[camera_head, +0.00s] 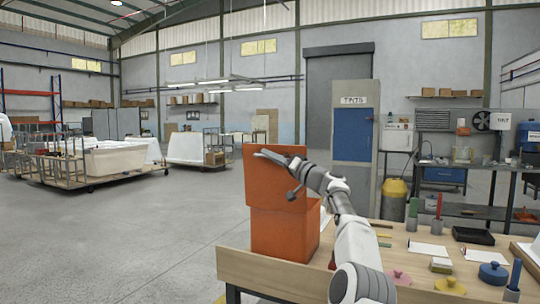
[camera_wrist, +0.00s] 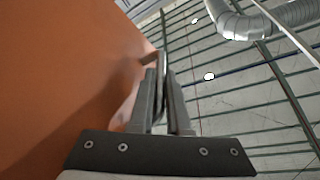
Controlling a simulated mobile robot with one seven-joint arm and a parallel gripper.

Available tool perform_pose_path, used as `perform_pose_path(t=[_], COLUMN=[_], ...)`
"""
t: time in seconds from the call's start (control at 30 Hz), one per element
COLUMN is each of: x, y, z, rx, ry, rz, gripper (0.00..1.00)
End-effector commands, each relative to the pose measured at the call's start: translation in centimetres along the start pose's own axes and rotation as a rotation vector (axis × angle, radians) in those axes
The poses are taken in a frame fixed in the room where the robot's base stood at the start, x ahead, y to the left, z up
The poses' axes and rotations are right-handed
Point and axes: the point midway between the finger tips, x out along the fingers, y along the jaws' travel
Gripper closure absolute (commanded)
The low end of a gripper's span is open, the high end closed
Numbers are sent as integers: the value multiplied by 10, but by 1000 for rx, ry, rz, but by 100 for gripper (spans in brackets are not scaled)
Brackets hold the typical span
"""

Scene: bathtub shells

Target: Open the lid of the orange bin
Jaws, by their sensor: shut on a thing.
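The orange bin (camera_head: 284,236) stands on the left end of the wooden table. Its lid (camera_head: 255,176) is raised and stands nearly upright above the body. My gripper (camera_head: 264,156) is at the upper part of the lid, with my arm reaching in from the right. In the wrist view the lid (camera_wrist: 60,75) fills the left side as a broad orange surface. My gripper (camera_wrist: 162,75) is shut on the lid at its edge; the exact contact is partly hidden by the fingers. The inside of the bin is not visible.
Open concrete floor (camera_head: 130,235) lies left of the bin.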

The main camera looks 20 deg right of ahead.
Motion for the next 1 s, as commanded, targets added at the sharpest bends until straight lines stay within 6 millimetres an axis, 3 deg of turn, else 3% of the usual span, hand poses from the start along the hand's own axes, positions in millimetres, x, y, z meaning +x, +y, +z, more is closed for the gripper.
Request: perform_pose_path(t=[0.6,0.63,0.67,1.0], x=[0,0,0,-1], y=[1,1,1,2], z=[0,0,0,1], rx=[1,1,1,1], ry=[0,0,0,0], rz=[0,0,0,0], gripper=[100,80,74,73])
